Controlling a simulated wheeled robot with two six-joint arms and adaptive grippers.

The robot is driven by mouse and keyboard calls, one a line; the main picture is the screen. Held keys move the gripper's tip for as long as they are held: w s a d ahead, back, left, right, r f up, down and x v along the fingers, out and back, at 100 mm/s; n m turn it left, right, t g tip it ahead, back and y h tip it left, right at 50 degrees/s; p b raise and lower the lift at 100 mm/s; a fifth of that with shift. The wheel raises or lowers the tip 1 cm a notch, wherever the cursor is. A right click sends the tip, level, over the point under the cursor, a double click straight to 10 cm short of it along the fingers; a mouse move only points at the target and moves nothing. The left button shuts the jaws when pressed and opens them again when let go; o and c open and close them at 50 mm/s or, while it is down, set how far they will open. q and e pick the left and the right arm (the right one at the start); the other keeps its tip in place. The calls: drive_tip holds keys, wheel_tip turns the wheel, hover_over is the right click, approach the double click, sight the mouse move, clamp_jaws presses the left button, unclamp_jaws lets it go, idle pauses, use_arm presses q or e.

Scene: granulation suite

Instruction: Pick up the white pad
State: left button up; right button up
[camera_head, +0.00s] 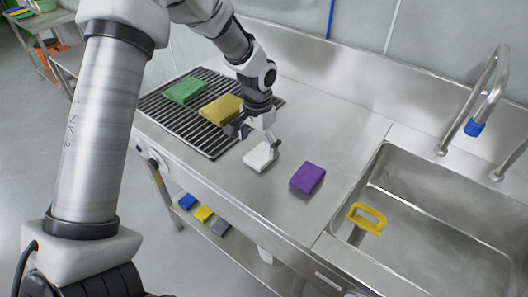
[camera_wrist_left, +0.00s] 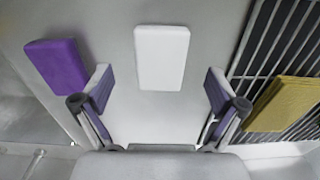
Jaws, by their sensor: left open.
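The white pad (camera_head: 261,157) lies flat on the steel counter, between the black drain rack and a purple pad. In the left wrist view the white pad (camera_wrist_left: 162,57) lies ahead of my fingers, centred between them. My left gripper (camera_head: 258,138) is above and just behind the pad in the head view. In the left wrist view my left gripper (camera_wrist_left: 160,92) is open with nothing between its fingers. My right gripper is not in view.
A purple pad (camera_head: 307,178) lies right of the white pad. The rack (camera_head: 213,144) holds a green pad (camera_head: 185,90) and a yellow pad (camera_head: 221,108). A sink (camera_head: 430,215) with a yellow-handled item (camera_head: 367,217) is at right. Several pads lie on the lower shelf.

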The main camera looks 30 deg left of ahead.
sight(262, 154)
use_arm(q)
drive_tip(key=f, duration=0.1)
drive_tip(key=w+f, duration=0.1)
drive_tip(key=f, duration=0.1)
drive_tip(key=f+p, duration=0.1)
drive_tip(key=f, duration=0.1)
drive_tip(key=shift+w, duration=0.4)
drive_tip(key=shift+s, duration=0.2)
drive_tip(key=shift+r, duration=0.1)
drive_tip(key=c, duration=1.3)
drive_tip(key=shift+o, duration=0.2)
